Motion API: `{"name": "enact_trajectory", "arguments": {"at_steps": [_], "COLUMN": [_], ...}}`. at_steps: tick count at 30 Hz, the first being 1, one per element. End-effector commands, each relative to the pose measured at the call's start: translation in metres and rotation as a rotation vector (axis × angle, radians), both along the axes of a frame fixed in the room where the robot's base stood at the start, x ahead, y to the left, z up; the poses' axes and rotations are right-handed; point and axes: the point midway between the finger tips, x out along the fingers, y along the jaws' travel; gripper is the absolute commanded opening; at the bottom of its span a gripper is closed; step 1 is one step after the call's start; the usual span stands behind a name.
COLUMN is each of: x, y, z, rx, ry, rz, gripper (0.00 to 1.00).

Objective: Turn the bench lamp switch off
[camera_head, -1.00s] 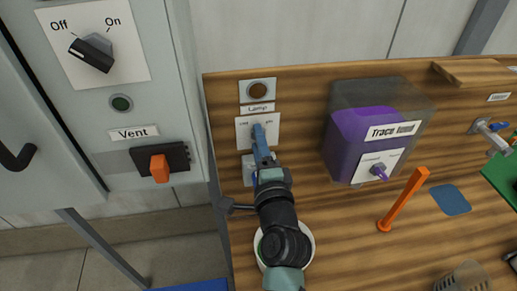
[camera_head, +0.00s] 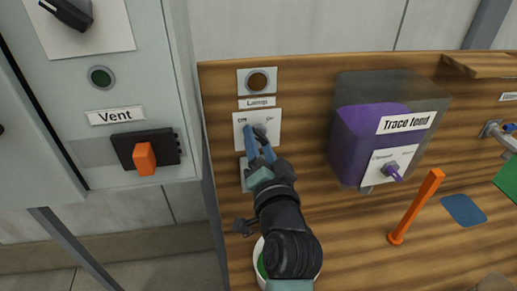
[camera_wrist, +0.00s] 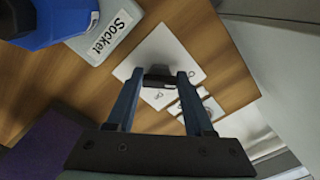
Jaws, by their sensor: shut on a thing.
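The lamp switch is a small dark knob (camera_head: 260,131) on a white plate (camera_head: 273,141) with Off at left and On at right, under the label Lamp (camera_head: 257,102). My gripper (camera_head: 256,143) has its blue fingers at the knob. The wrist view shows the dark knob (camera_wrist: 159,77) between the two fingertips of my gripper (camera_wrist: 158,80), which is shut on it. The fingers partly cover the knob and plate, so I cannot tell which mark it points to. The round brown indicator (camera_head: 258,81) above looks dark.
A grey cabinet with the Vent label (camera_head: 115,116) and an orange-handled switch (camera_head: 145,158) stands at left. The wrist view shows a grey Socket box (camera_wrist: 108,32) with a blue plug (camera_wrist: 50,20).

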Motion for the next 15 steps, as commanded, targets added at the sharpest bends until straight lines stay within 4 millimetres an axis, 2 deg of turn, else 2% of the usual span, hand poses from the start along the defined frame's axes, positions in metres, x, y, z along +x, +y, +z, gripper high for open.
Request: {"name": "enact_trajectory", "arguments": {"at_steps": [15], "x": [0.0001], "y": [-0.0006], "z": [-0.0001], "rx": [-0.065], "ry": [-0.012], "rz": [-0.001], "gripper": [0.00]}}
